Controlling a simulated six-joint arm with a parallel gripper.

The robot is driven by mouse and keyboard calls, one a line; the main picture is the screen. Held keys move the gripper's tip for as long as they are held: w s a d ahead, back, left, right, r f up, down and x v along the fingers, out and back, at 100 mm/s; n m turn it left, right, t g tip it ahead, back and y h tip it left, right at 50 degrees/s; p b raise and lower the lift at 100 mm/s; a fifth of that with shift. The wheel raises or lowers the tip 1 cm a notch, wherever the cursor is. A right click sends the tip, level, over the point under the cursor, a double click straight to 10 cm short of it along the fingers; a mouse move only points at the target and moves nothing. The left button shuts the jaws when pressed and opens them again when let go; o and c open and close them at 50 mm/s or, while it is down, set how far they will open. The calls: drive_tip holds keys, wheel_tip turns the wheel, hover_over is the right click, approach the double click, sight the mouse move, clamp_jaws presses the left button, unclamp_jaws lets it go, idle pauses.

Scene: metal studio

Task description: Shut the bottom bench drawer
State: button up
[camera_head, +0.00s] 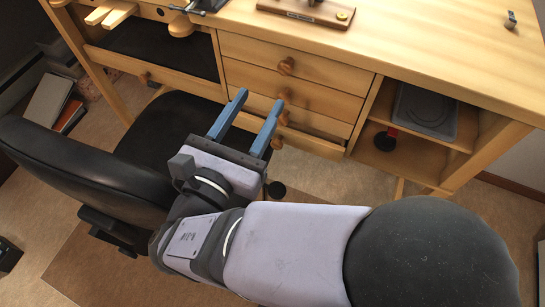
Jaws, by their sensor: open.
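The wooden workbench (400,42) has a stack of drawers with round wooden knobs under its top. The bottom bench drawer (318,146) is the lowest in the stack. A dark gap shows above its front, so it appears pulled out a little; how far is hard to tell. Its knob (277,142) is just right of my gripper. My gripper (259,98) has two blue fingers, spread apart with nothing between them. They point toward the drawer stack and cover the left part of the lower fronts. I cannot tell whether a finger touches the drawer.
A black chair (75,160) stands left of my gripper, its seat partly beneath it. Books (48,100) stand on the floor at the left.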

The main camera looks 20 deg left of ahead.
approach(276, 146)
drive_tip(key=shift+w, duration=0.3)
drive_tip(key=shift+w, duration=0.15)
drive_tip(key=shift+w, duration=3.5)
